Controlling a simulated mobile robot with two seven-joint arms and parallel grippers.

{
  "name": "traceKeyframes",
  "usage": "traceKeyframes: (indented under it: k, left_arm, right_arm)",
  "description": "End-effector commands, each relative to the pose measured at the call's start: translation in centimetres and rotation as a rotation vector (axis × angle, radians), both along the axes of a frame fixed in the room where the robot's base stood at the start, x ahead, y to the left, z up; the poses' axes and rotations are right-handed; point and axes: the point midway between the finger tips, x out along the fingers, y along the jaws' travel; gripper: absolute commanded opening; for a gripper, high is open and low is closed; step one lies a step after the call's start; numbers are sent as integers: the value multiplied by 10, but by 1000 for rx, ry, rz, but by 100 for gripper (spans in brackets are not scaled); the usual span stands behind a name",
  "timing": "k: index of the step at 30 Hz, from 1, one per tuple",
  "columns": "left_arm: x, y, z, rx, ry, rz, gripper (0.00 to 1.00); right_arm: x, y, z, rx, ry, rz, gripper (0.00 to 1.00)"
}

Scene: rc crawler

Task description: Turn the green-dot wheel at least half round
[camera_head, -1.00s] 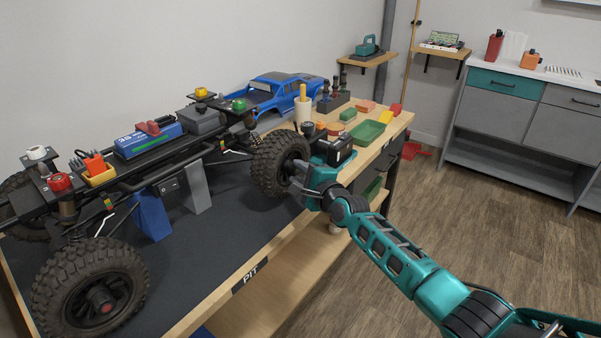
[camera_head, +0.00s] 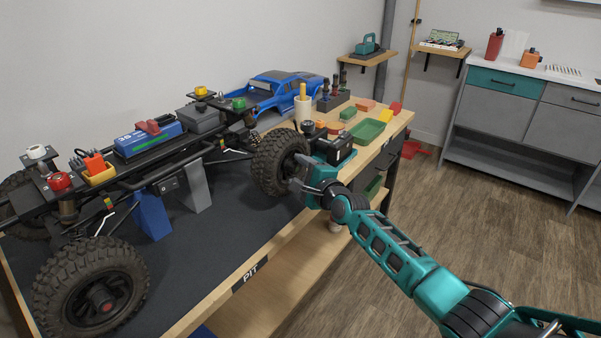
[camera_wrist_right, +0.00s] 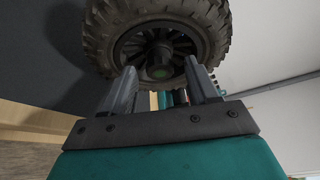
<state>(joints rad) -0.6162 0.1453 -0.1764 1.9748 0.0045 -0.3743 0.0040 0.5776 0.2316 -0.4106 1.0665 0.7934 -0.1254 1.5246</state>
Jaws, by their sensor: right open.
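The green-dot wheel (camera_head: 270,163) is a black knobby tyre on the crawler at the near right end of the chassis. My right gripper (camera_head: 298,173) is open at the outer face of this wheel. In the right wrist view its two fingers (camera_wrist_right: 161,76) stand apart on either side of the hub, with nothing held. I cannot tell whether they touch the wheel. My left gripper is not in view.
The crawler's other front wheel (camera_head: 92,292), with a red hub, rests near the bench (camera_head: 262,237) edge at left. Blue and grey stands hold the chassis up. A blue truck body (camera_head: 287,93), tool holder and green tray (camera_head: 366,133) lie behind.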

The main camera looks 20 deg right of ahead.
Motion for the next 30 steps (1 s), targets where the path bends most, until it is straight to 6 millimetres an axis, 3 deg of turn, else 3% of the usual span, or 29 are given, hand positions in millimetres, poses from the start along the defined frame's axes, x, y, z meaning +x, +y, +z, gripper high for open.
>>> traceKeyframes:
  k: [8, 24, 30]
  left_arm:
    - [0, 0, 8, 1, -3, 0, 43]
    - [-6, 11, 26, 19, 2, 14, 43]
    - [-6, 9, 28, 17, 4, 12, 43]
  right_arm:
    - [-11, -3, 2, 1, 2, 0, 59]
    - [-100, -29, 15, -1, 2, 0, 59]
    - [-119, -34, 18, 0, 0, 0, 59]
